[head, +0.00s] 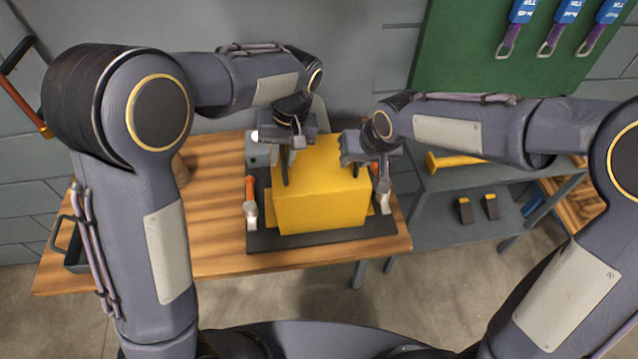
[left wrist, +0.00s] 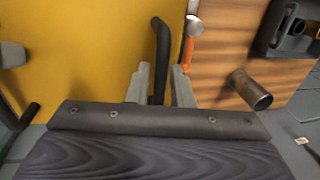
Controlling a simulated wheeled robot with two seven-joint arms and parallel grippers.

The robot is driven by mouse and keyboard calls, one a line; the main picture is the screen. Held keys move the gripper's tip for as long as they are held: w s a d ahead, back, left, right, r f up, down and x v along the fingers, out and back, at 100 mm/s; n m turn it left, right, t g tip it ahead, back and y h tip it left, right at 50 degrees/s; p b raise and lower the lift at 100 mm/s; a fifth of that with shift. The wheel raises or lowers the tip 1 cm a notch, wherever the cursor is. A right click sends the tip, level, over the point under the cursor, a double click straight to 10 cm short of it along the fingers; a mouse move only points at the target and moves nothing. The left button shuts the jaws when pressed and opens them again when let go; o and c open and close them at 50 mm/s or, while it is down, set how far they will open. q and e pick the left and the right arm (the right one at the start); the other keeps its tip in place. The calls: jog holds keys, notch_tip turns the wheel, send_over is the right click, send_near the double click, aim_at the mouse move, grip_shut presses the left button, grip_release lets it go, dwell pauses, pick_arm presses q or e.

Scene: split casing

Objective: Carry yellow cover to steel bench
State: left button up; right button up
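The yellow cover (head: 322,200), a large box shape, is over the dark mat on the wooden table in the head view. It also fills the left of the left wrist view (left wrist: 85,50). My left gripper (head: 286,165) is at its left side. In the left wrist view the fingers (left wrist: 160,85) are close together on both sides of its black handle (left wrist: 160,45), with almost no gap. My right gripper (head: 380,175) is at its right side; its fingertips are too small to judge. The grey steel bench (head: 440,183) stands to the right.
On the dark mat (head: 320,240), hammers with orange handles (head: 250,208) lie on both sides of the cover. A yellow object (head: 452,161) lies on the bench top, partly behind my right arm. Blue-handled tools (head: 567,12) hang on a green board (head: 470,40).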

pick_arm(q)
grip_shut()
pick_arm(e)
grip_shut()
pick_arm(q)
jog(key=shift+r, duration=0.15)
pick_arm(e)
jog(key=shift+r, duration=0.15)
dwell(0.6)
